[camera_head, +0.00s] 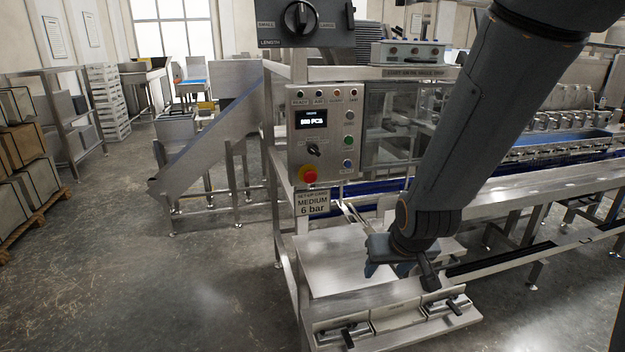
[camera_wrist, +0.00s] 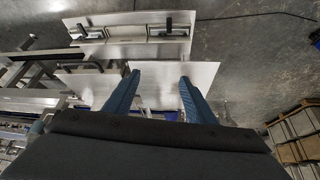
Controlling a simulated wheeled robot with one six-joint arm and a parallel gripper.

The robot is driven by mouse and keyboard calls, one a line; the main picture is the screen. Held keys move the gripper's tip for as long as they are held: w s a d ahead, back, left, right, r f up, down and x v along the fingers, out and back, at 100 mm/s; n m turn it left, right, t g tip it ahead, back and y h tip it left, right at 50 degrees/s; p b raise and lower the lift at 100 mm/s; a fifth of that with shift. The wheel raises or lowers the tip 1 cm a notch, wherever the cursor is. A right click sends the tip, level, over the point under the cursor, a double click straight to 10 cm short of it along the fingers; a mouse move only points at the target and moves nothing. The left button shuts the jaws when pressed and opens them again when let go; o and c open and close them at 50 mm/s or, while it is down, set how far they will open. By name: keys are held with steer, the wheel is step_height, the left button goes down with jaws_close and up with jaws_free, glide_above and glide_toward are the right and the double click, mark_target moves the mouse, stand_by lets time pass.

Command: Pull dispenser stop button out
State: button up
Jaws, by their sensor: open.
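My gripper (camera_head: 385,268) is lower and to the right of the button, above a steel plate, pointing down. In the wrist view the two blue fingers of my gripper (camera_wrist: 155,95) are spread apart with nothing between them. The button does not show in the wrist view.
A steel plate (camera_head: 330,255) lies under my gripper, with a clamped tray section (camera_head: 400,315) at its front. Open floor (camera_head: 190,290) lies to the left.

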steer(key=w+a+r+n+t+y+p, duration=0.15)
steer(key=w+a+r+t, duration=0.25)
steer(key=w+a+t, duration=0.55)
steer(key=t+y, duration=0.2)
steer(key=y, duration=0.1)
glide_toward(311, 178)
steer(key=shift+n, duration=0.35)
steer(key=shift+p+x, duration=1.75)
steer(key=shift+x, duration=2.2)
